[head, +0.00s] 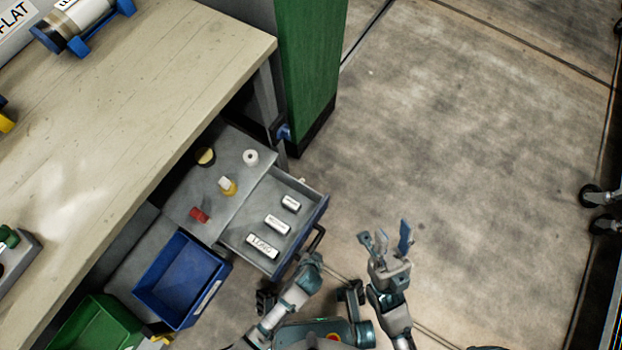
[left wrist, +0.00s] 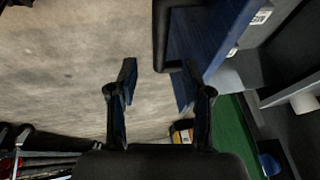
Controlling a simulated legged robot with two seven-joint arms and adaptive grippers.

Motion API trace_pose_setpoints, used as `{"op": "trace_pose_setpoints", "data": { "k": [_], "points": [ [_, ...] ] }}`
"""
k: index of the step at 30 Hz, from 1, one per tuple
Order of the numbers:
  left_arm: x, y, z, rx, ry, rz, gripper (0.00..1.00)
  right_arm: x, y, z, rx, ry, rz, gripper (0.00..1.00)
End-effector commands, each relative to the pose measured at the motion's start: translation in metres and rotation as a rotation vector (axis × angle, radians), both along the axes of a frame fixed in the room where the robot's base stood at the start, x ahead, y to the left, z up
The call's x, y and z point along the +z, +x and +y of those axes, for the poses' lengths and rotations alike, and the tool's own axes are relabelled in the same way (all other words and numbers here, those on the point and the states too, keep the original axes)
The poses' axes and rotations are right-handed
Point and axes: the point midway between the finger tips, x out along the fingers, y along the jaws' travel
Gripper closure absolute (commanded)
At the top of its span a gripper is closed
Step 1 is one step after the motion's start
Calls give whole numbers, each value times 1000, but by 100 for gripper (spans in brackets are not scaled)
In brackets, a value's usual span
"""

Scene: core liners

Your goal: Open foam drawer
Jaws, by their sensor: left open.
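A grey drawer (head: 236,237) with a blue front (head: 304,228) stands pulled out from under the workbench. Several white labelled pieces lie in its front part, one marked LONG (head: 262,246). Its black handle (head: 318,236) also shows in the left wrist view (left wrist: 162,40), beside the blue front (left wrist: 205,40). My left gripper (left wrist: 157,85) is open, its fingers apart on either side of the handle's near end in that view; I cannot tell whether they touch it. In the head view it is mostly hidden near the handle. My right gripper (head: 386,242) is open and empty, right of the drawer.
The workbench (head: 150,90) fills the left. A blue bin (head: 182,281) and a green bin (head: 98,325) stand in front of it. A green cabinet side (head: 312,60) rises behind the drawer. The floor (head: 480,170) to the right is clear, with casters at the far right edge.

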Motion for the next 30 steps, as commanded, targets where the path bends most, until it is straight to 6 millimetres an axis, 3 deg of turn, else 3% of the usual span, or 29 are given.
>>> {"op": "trace_pose_setpoints", "data": {
  "k": [3,9,27,30],
  "points": [
    [18,-8,2,0,-2,0,50,0,0,0,0,0,0,60],
    [33,-15,3,0,0,1,50,0,0,0,0,0,0,60],
    [34,-15,3,0,-2,-1,50,-1,2,0,0,1,1,60],
    [42,-9,-3,-1,-53,-34,50,0,0,0,0,1,0,60]
  ]
}}
